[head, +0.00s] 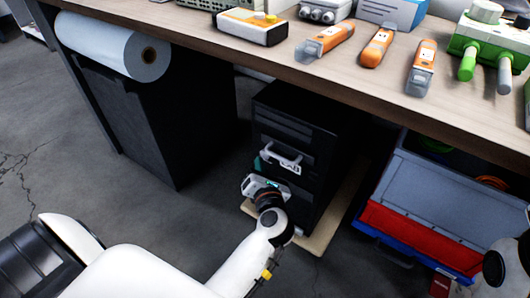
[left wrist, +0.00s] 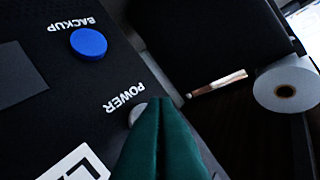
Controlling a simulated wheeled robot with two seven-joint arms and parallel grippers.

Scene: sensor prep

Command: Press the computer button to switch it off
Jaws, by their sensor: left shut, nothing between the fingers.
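The black computer tower (head: 291,115) stands under the workbench. In the left wrist view its dark front panel (left wrist: 50,105) carries a round grey button (left wrist: 136,113) marked POWER and a blue button (left wrist: 89,43) marked BACKUP. My left gripper (head: 258,163) is at the tower's front, near its white label. In the left wrist view its teal fingers (left wrist: 160,108) are shut together and empty. Their tips are right beside the POWER button and cover part of it; I cannot tell whether they touch it. My right gripper is not in view.
The workbench top (head: 220,45) overhangs the tower and holds orange tools and devices. A dark cabinet (head: 160,120) and a paper roll (head: 115,45) are to the left. Blue and red bins (head: 425,225) stand to the right. The tower sits on a wooden base (head: 318,235).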

